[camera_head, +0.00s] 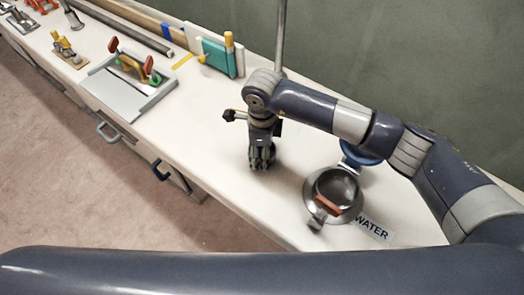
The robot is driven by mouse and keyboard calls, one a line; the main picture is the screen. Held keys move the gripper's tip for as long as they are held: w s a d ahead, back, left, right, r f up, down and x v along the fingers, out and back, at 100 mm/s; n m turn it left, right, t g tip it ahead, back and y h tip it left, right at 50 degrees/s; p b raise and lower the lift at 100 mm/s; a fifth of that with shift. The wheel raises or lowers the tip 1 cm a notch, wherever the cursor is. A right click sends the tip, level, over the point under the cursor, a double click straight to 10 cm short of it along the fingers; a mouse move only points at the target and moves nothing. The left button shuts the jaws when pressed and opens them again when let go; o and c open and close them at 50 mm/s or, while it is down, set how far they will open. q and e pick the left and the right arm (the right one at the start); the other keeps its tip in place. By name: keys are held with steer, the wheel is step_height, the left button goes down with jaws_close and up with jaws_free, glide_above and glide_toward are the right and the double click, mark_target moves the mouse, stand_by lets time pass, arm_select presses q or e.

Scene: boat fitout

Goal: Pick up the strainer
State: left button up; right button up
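A round metal vessel (335,188) with a flared rim and an orange-brown piece at its front stands on the white counter, right of centre; it looks like the strainer, though I cannot be certain. A label reading "WATER" (374,228) lies beside it. My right gripper (262,165) points down over the counter, left of the metal vessel and apart from it. Nothing shows in its fingers, and I cannot tell how far they are parted. My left gripper is out of view.
A blue round part (360,154) sits just behind the vessel, partly under my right arm. A grey tray (128,88) with tools, a teal block (219,58) and a thin upright pole (281,35) stand farther left and back. The counter's front edge runs close by.

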steer(key=shift+c, duration=1.1)
steer(key=shift+r, duration=0.1)
